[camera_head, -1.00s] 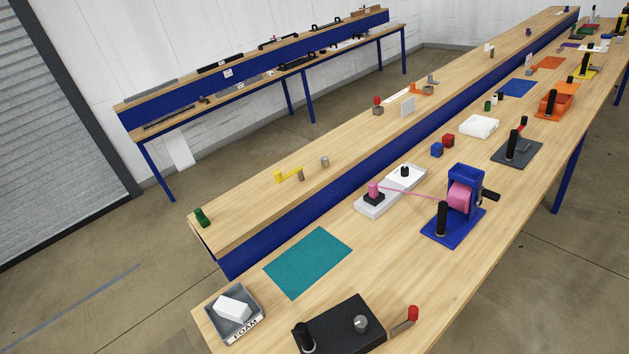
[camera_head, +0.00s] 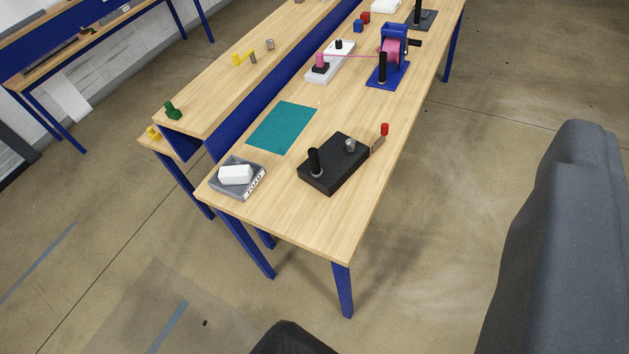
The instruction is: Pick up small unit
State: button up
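I cannot tell for sure which thing is the small unit. A black box (camera_head: 334,168) with an upright black handle and a grey knob lies near the front end of the long wooden bench. A red-tipped lever (camera_head: 380,138) stands at its right side. A grey tray (camera_head: 240,184) labelled FOAM, with a white block (camera_head: 236,174) in it, is at the bench's left front corner. My gripper is not in view. Dark parts at the right and bottom edges appear to be my own body.
A teal mat (camera_head: 282,127) lies behind the tray. Beyond it are a white unit (camera_head: 331,62) with a pink knob and a blue winder (camera_head: 388,72) with a pink spool. A raised shelf (camera_head: 213,84) runs along the left. The floor on the right is open.

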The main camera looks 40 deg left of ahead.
aim_at(328, 167)
jog(key=k, duration=0.4)
jog(key=u, duration=0.75)
jog(key=i, duration=1.45)
jog(key=u, duration=0.6)
